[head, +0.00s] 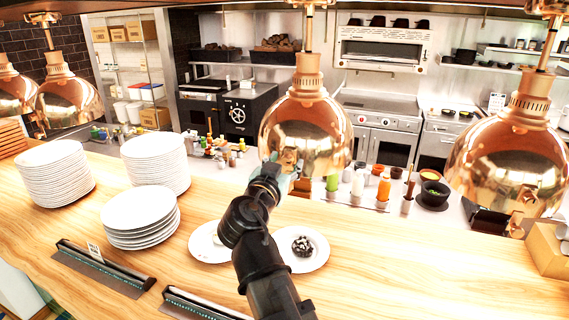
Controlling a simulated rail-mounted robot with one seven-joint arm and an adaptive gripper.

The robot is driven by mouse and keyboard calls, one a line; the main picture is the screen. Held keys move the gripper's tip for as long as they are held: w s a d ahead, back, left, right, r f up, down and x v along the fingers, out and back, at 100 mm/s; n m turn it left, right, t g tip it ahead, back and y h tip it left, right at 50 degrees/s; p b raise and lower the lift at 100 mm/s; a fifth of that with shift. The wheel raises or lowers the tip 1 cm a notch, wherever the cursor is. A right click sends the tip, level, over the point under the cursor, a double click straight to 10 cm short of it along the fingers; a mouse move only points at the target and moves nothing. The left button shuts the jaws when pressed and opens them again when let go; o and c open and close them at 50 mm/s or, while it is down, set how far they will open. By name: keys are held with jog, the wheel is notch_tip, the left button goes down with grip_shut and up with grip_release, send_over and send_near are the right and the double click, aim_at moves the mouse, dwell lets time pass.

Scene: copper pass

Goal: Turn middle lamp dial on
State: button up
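The middle copper heat lamp (307,118) hangs over the wooden pass in the head view. A small copper-coloured fitting (289,158) shows low on the left part of its shade; I cannot tell for certain whether it is the dial. My gripper (283,177) is just below and left of the shade's lower rim, close to this fitting. My dark arm reaches up to it from the bottom of the picture. The fingers are small and partly hidden by the arm, so their opening and any contact are unclear.
Copper lamps hang at the left (68,98) and right (508,150). Plate stacks (140,212) stand on the left of the counter (420,265). A plate with dark food (303,248) lies beside my arm. Sauce bottles (358,183) stand behind. The right front counter is clear.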

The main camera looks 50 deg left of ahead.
grip_shut()
jog(key=shift+b, duration=0.35)
jog(key=n+b, duration=0.3)
jog(key=shift+f+n, duration=0.15)
jog(key=shift+n, duration=0.25)
jog(key=n+b, duration=0.2)
jog(key=n, duration=0.6)
jog(key=shift+r+n, duration=0.25)
jog(key=shift+n, duration=0.15)
jog(key=n, duration=0.4)
jog(key=shift+n+h, duration=0.4)
jog(key=shift+p, duration=0.3)
